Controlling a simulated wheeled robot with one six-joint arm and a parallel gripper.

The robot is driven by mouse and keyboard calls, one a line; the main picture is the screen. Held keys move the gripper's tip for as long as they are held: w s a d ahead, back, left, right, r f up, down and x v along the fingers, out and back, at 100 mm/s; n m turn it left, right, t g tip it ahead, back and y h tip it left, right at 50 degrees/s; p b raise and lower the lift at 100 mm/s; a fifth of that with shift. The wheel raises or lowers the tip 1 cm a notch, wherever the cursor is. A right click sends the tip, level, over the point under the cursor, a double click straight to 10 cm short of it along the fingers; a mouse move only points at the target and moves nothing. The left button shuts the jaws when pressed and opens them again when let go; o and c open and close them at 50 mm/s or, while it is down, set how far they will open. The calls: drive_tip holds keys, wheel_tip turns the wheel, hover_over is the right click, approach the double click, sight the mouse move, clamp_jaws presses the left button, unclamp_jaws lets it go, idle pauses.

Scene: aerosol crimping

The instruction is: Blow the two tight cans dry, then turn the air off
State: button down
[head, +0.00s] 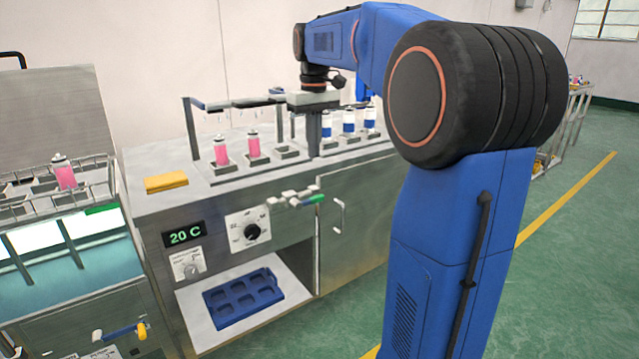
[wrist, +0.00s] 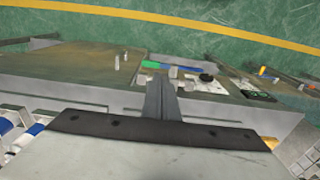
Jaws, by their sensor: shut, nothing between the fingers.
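Two pink cans, a left one (head: 221,151) and a right one (head: 253,146), stand upright in holders on the steel bench, below an overhead bar with small nozzles (head: 225,104). Which cans are tight cannot be told by sight. A valve with a green-tipped handle (head: 318,199) sticks out from the bench front; its green end (wrist: 152,65) shows in the wrist view. Whether air flows cannot be told. My gripper (head: 314,153) points down, shut and empty, over the bench between the pink and blue-white cans. Its fingers (wrist: 160,83) are also visible in the wrist view.
Blue-white cans (head: 348,122) stand to the right of my gripper. A yellow cloth (head: 166,182) lies at the bench's left. A third pink can (head: 64,174) stands in the rack over the bath. A blue tray (head: 243,298) sits on the low shelf. A yellow-handled valve (head: 141,330) is lower left.

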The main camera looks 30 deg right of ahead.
sight(317, 197)
drive_tip(key=shift+w+d+r, duration=0.2)
drive_tip(key=shift+w+d, duration=1.05)
drive_tip(key=shift+w, duration=0.05)
wheel_tip(317, 197, down, 14)
drive_tip(key=shift+d+f+y, duration=0.1)
drive_tip(key=shift+y, duration=0.2)
